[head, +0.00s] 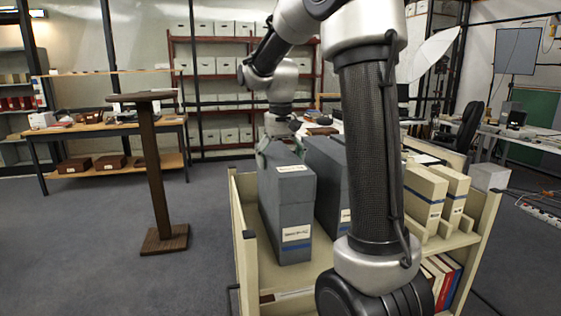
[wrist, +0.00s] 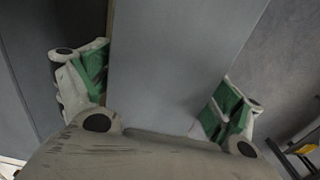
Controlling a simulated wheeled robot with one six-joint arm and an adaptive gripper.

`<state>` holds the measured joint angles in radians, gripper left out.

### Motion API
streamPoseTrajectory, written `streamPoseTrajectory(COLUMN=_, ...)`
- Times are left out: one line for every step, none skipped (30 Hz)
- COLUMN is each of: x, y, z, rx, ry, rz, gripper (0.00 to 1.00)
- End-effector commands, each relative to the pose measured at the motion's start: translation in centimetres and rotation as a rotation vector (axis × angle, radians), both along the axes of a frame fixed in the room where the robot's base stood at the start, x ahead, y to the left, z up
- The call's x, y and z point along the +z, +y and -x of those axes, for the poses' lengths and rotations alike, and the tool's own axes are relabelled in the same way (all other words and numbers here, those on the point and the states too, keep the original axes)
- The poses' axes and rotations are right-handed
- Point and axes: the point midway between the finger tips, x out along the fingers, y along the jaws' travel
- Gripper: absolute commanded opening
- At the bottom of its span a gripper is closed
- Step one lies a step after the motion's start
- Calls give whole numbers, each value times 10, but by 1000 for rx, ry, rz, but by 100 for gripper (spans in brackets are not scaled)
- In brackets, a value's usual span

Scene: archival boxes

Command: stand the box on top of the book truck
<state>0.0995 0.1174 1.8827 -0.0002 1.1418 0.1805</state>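The grey box (head: 286,205), tall with white labels and a blue band, is upright on or just above the top shelf of the cream book truck (head: 243,235), at its left end. I cannot tell whether its base touches the shelf. My gripper (head: 281,150) comes down from above at the box's top. In the wrist view, the green-padded fingers lie against both sides of the grey box (wrist: 170,60), with no clear gap, so my gripper looks shut on it. The box's far side and part of its top are hidden.
A second grey box (head: 325,180) stands close on the right, partly behind my arm. Cream boxes (head: 425,195) stand further right on the truck. A dark wooden pedestal (head: 155,170) stands on open carpet at left. A work table (head: 110,130) is behind it.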

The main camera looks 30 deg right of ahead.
Motion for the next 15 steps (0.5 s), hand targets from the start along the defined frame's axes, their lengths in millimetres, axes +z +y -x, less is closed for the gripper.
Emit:
streamPoseTrajectory(x=0, y=0, z=0, rx=0, ry=0, rz=0, gripper=100)
streamPoseTrajectory(x=0, y=0, z=0, rx=0, ry=0, rz=0, gripper=100)
streamPoseTrajectory(x=0, y=0, z=0, rx=0, ry=0, rz=0, gripper=100)
streamPoseTrajectory(x=0, y=0, z=0, rx=0, ry=0, rz=0, gripper=100)
streamPoseTrajectory(x=0, y=0, z=0, rx=0, ry=0, rz=0, gripper=100)
streamPoseTrajectory(x=0, y=0, z=0, rx=0, ry=0, rz=0, gripper=100)
streamPoseTrajectory(x=0, y=0, z=0, rx=0, ry=0, rz=0, gripper=100)
streamPoseTrajectory(x=0, y=0, z=0, rx=0, ry=0, rz=0, gripper=100)
streamPoseTrajectory(x=0, y=0, z=0, rx=0, ry=0, rz=0, gripper=100)
streamPoseTrajectory(x=0, y=0, z=0, rx=0, ry=-1, rz=0, gripper=100)
streamPoseTrajectory(x=1, y=0, z=0, rx=0, ry=-1, rz=0, gripper=100)
streamPoseTrajectory(x=3, y=0, z=0, rx=0, ry=-1, rz=0, gripper=100)
streamPoseTrajectory(x=5, y=0, z=0, rx=0, ry=-2, rz=1, gripper=100)
streamPoseTrajectory(x=8, y=0, z=-1, rx=0, ry=-3, rz=0, gripper=100)
streamPoseTrajectory(x=14, y=0, z=-1, rx=0, ry=-4, rz=0, gripper=100)
